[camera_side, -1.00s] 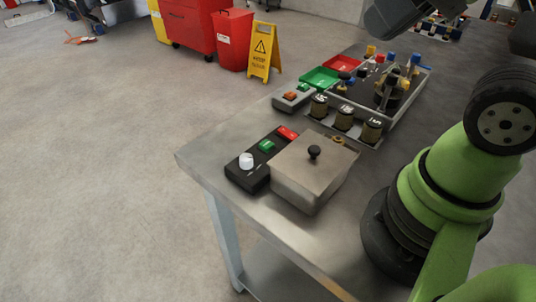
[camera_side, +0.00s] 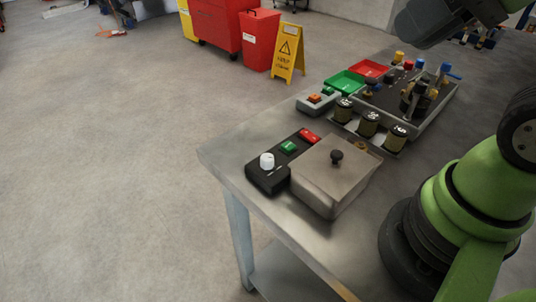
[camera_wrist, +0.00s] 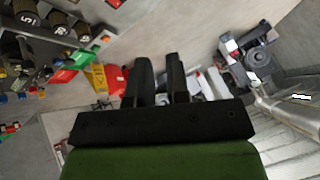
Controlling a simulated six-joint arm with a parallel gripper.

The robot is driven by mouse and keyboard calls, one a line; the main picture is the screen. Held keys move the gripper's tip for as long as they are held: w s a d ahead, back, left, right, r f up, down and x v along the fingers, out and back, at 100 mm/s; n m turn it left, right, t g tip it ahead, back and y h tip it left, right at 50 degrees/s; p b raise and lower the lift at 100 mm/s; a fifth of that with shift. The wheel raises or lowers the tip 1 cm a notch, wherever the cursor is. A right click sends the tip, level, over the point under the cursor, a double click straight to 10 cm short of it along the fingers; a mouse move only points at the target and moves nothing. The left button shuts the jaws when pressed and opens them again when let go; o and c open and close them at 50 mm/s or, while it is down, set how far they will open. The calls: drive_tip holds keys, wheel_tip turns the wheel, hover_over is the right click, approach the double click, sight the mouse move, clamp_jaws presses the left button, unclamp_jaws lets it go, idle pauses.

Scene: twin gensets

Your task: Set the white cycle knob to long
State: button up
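The white cycle knob (camera_side: 267,160) stands on the front end of a black control box (camera_side: 266,182) near the table's left edge in the side view. A small white marking shows beside it; its setting is too small to read. A green button (camera_side: 289,147) and a red part (camera_side: 309,135) sit farther back on the same box. My gripper (camera_wrist: 161,58) shows in the wrist view with its two dark fingers apart and nothing between them. I cannot make out the knob in the wrist view. My gripper is well away from the knob.
A metal box with a black-knobbed lid (camera_side: 334,172) stands right beside the control box. Several dark jars (camera_side: 369,124), a grey button box (camera_side: 318,103), a green bin (camera_side: 346,81) and a red bin (camera_side: 370,68) lie behind. The table's left corner is bare.

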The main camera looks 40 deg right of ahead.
drive_tip(key=o, duration=0.3)
drive_tip(key=shift+w+n, duration=0.3)
drive_tip(key=o, duration=0.3)
drive_tip(key=w+n, duration=0.1)
drive_tip(key=w+n+g, duration=0.1)
drive_tip(key=w+n, duration=0.1)
drive_tip(key=w+f+n+g, duration=0.1)
drive_tip(key=w+n, duration=0.1)
drive_tip(key=shift+w+a, duration=0.25)
drive_tip(key=shift+a, duration=0.1)
drive_tip(key=shift+o, duration=0.2)
drive_tip(key=n+g+h, duration=0.2)
drive_tip(key=n+g, duration=0.3)
drive_tip(key=n, duration=1.1)
hover_over(267, 157)
wheel_tip(267, 157, down, 18)
drive_tip(key=shift+r, duration=0.2)
wheel_tip(267, 157, down, 9)
drive_tip(key=shift+f, duration=0.2)
drive_tip(key=c, duration=0.9)
